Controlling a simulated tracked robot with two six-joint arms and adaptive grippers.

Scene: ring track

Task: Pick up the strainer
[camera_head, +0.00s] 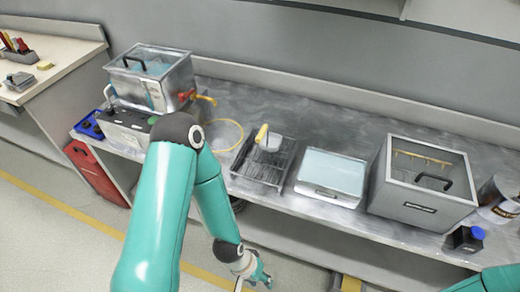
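What looks like the strainer, a small whitish bowl (271,144) with a yellow handle (262,134) pointing up, sits on a dark wire rack (249,176) on the metal bench. My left arm comes in from the lower left, bends at its elbow and reaches down. My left gripper (258,277) is at the bottom middle, below the bench's front edge and well apart from the strainer. It is small and partly cut by the frame edge, so its opening is unclear. Part of my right arm shows at the lower right; its gripper is out of view.
A metal tank (152,84) with an orange tap stands left of the rack, with a yellow hose (229,148) between. A red canister (96,172) stands at left.

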